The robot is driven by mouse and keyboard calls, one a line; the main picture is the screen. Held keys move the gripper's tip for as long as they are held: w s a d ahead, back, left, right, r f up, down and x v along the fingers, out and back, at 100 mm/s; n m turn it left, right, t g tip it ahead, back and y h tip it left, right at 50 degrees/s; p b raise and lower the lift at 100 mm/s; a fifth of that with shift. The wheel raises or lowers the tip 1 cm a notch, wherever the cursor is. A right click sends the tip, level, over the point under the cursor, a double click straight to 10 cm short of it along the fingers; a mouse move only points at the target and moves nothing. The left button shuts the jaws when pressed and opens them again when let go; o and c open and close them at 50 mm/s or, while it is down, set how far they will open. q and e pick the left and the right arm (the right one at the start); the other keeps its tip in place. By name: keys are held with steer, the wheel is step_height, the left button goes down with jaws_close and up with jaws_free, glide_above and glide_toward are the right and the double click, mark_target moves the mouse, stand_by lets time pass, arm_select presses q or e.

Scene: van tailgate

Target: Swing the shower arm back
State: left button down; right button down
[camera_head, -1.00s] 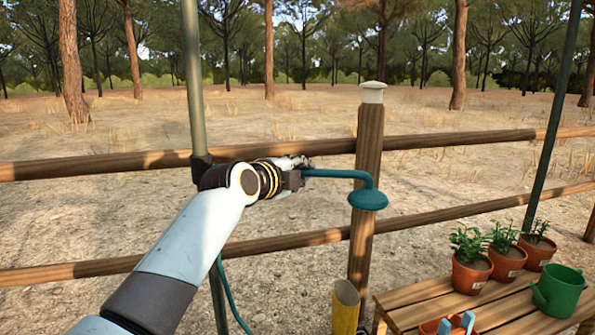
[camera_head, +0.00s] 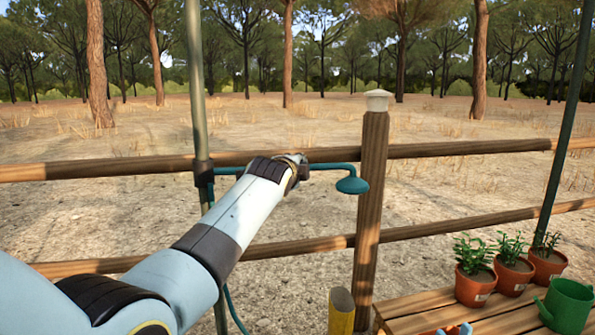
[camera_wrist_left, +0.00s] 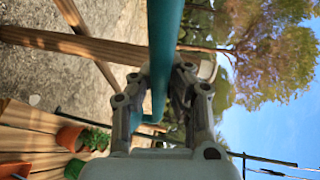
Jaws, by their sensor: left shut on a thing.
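The teal shower arm (camera_head: 332,166) runs sideways from a collar on the green upright pole (camera_head: 197,110). It ends in a round teal shower head (camera_head: 352,185), just left of the wooden fence post. My left gripper (camera_head: 297,164) is at the middle of the shower arm; my own wrist partly hides its fingers. In the left wrist view the teal tube (camera_wrist_left: 163,45) passes between the two fingers of my left gripper (camera_wrist_left: 160,88), which is shut on it. My right gripper is not in view.
The fence post (camera_head: 370,200) and fence rails (camera_head: 450,222) stand close behind the shower. A slatted wooden table (camera_head: 420,308) at lower right holds potted plants (camera_head: 474,285) and a green watering can (camera_head: 566,303). A yellow post (camera_head: 341,312) stands left of the table.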

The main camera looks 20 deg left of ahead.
arm_select(q)
steer(key=shift+f, duration=0.2)
steer(key=c, duration=1.7)
jaws_free()
steer(key=shift+c, duration=0.2)
steer(key=o, duration=0.5)
steer(key=shift+r, duration=0.1)
steer(key=shift+s, duration=0.1)
steer(key=s+r, duration=0.2)
steer(key=s, duration=0.9)
steer(key=shift+s+d, duration=0.3)
steer(key=shift+d, duration=0.1)
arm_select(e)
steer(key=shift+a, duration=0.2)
